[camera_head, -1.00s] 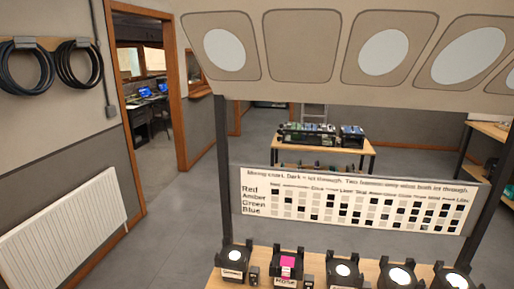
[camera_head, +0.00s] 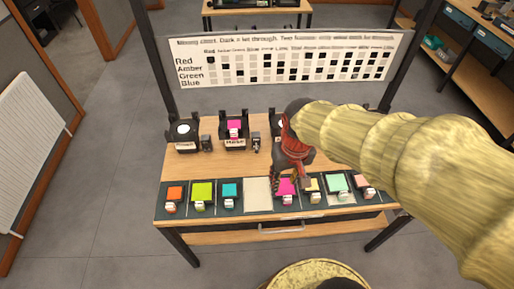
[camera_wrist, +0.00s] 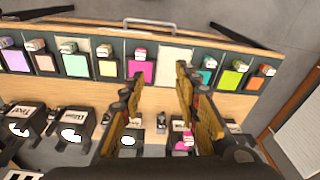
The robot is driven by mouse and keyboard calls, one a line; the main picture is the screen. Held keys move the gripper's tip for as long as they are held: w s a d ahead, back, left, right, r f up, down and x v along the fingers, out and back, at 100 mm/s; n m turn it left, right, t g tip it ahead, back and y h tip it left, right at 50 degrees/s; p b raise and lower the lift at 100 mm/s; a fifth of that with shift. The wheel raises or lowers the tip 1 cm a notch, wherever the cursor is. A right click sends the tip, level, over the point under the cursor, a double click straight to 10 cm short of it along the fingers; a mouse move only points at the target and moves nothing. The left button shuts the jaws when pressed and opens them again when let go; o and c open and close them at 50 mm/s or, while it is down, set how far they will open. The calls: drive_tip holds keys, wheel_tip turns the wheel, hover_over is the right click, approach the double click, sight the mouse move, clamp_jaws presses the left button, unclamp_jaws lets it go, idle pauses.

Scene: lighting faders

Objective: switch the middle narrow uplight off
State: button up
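Several black uplights stand in a row on the wooden table (camera_head: 225,160). The left one (camera_head: 183,133) has a bright white lens. The second (camera_head: 235,130) carries a magenta gel and a label. A third (camera_head: 278,124) is mostly hidden behind my gripper (camera_head: 291,172); any others are behind my arm. Small switch boxes stand beside the left uplight (camera_head: 206,143) and the second (camera_head: 256,141). In the wrist view my gripper (camera_wrist: 160,76) is open and empty, with a small switch (camera_wrist: 161,122) visible between its fingers. I cannot tell which uplight is the middle narrow one.
Coloured gel swatches with tags, such as an orange one (camera_head: 175,193) and a green one (camera_head: 202,191), line the front strip of the table. A mixing chart (camera_head: 285,60) on posts stands behind the uplights. A shelf unit (camera_head: 470,45) is at the right. Grey floor is clear at the left.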

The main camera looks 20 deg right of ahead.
drive_tip(key=w+f+m+p, duration=0.1)
drive_tip(key=w+f+m, duration=0.1)
drive_tip(key=w+f, duration=1.65)
drive_tip(key=m+t, duration=0.1)
drive_tip(key=t, duration=0.2)
approach(257, 151)
drive_tip(key=b+x, duration=0.2)
drive_tip(key=x, duration=0.6)
drive_tip(key=shift+f, duration=0.2)
drive_tip(key=shift+c, duration=0.4)
clamp_jaws()
